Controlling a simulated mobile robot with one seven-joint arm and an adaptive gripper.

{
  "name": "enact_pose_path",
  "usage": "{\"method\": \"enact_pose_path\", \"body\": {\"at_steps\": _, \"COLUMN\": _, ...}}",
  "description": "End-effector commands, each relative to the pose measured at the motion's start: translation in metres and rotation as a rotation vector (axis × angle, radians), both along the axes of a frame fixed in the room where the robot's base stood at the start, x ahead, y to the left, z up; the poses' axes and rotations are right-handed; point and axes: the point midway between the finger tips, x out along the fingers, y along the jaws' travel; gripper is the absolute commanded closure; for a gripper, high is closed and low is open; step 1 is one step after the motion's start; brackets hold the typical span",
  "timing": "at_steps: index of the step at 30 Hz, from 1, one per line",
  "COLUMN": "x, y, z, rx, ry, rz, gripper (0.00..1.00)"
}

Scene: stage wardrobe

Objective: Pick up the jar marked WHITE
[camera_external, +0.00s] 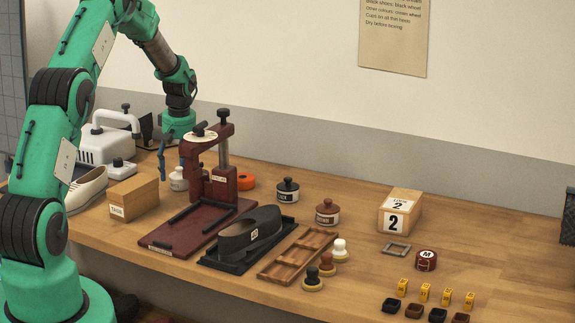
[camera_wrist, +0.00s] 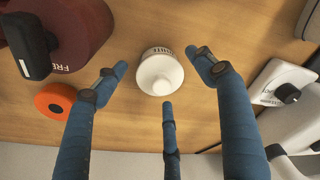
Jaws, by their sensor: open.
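The white jar (camera_wrist: 160,72) is in the middle of the wrist view, seen from above, with a white knobbed lid. In the external view the white jar (camera_external: 179,180) stands on the bench left of the dark red press, partly hidden. My gripper (camera_wrist: 160,76) is open, its three blue fingers spread around the jar with gaps to it. In the external view my gripper (camera_external: 172,160) points down just above the jar. The jar appears to stand on the wood, not held.
The dark red press (camera_external: 195,205) stands close right of the jar, with an orange roll (camera_external: 245,181) behind it. A white machine (camera_external: 105,145), a wooden block (camera_external: 133,196) and a pale shoe (camera_external: 87,188) are to the left. Black (camera_external: 288,190) and brown (camera_external: 327,211) jars stand farther right.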

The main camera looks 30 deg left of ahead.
Motion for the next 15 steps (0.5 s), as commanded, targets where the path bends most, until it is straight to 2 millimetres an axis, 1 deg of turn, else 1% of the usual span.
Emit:
{"method": "enact_pose_path", "body": {"at_steps": 1, "x": 0.000, "y": 0.001, "z": -0.008, "rx": 0.000, "ry": 0.000, "rz": 0.000, "gripper": 0.30}}
{"method": "enact_pose_path", "body": {"at_steps": 6, "x": 0.001, "y": 0.002, "z": -0.020, "rx": 0.000, "ry": 0.000, "rz": 0.000, "gripper": 0.30}}
{"method": "enact_pose_path", "body": {"at_steps": 15, "x": 0.002, "y": 0.002, "z": -0.021, "rx": 0.000, "ry": -0.001, "rz": 0.000, "gripper": 0.30}}
